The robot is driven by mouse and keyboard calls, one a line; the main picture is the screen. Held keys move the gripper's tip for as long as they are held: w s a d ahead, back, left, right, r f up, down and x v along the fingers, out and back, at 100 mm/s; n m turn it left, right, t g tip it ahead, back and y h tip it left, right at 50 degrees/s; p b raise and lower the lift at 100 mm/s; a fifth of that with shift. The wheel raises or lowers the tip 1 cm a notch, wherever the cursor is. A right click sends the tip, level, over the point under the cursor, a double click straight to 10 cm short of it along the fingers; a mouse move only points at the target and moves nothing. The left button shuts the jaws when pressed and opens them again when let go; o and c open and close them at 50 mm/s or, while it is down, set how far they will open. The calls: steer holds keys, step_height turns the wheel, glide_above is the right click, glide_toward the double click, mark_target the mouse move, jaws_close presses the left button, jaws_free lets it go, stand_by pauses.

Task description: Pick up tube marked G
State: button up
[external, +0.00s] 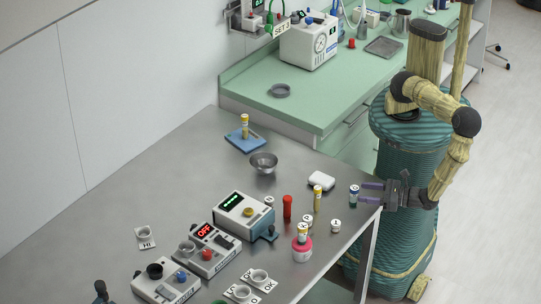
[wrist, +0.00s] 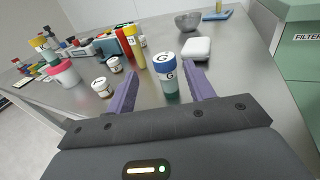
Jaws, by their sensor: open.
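The tube marked G (wrist: 165,73) stands upright, with a blue cap, a white label and a teal lower part. In the external view the blue-capped tube (external: 354,196) stands near the right edge of the steel table (external: 190,150). My gripper (wrist: 160,76) is open and empty, its purple fingers on either side of the tube in the wrist view. The tube appears between or just beyond the fingertips; I cannot tell how far in it is. In the external view my gripper (external: 366,193) reaches in low from the right, close beside the tube.
A yellow tube (wrist: 136,60), with lettering I cannot read surely, and a red tube (external: 287,207) stand to the left. A white rounded box (external: 321,181) and a metal bowl (external: 264,163) lie beyond.

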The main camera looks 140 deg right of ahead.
mark_target(355, 188)
steer(key=x, duration=0.1)
steer(key=p+x, duration=0.1)
steer(key=x, duration=0.3)
steer(key=shift+s+d+r, duration=0.1)
steer(key=shift+s+d, duration=0.05)
steer(key=shift+s, duration=0.25)
steer(key=c, duration=1)
